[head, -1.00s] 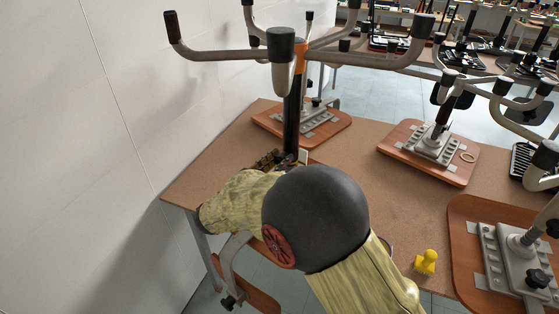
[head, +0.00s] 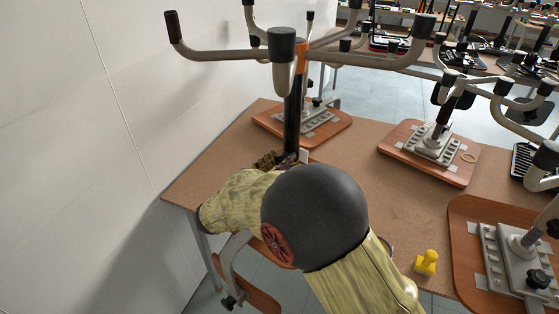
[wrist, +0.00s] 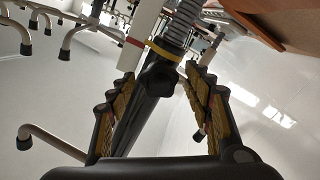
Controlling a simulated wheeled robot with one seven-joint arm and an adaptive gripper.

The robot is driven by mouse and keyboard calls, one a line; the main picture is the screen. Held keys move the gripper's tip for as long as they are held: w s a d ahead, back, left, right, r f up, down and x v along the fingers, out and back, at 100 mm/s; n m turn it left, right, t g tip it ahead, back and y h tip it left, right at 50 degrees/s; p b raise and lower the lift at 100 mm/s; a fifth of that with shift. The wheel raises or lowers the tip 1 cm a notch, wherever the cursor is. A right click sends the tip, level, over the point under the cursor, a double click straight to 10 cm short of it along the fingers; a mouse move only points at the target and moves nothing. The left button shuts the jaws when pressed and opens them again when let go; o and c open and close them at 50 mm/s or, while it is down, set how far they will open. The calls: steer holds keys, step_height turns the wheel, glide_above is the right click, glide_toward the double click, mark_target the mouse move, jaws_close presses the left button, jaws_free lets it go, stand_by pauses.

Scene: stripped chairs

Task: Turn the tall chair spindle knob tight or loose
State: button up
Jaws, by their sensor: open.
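The tall chair stands upside down on the near table, its dark spindle column (head: 292,125) upright with an orange collar and grey legs spreading at the top. In the wrist view, the spindle (wrist: 140,125) runs slanting, with a yellow ring and a ribbed part above. A black knob (wrist: 157,80) sticks out from it toward the camera. My gripper (wrist: 160,72) is open, one yellow-and-black finger on each side of the knob; I see no clear contact. In the head view, my gripper (head: 276,160) is beside the lower column, partly hidden by my arm.
A white wall (head: 90,150) is close on the left. Other upturned chair bases (head: 436,145) stand on the brown table (head: 365,180). A yellow object (head: 427,262) sits at its front edge. Grey chair legs (head: 215,55) spread above my gripper.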

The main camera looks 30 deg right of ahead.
steer(key=shift+a, duration=0.1)
steer(key=v, duration=1.1)
steer(key=shift+s+a, duration=0.2)
steer(key=shift+a, duration=0.15)
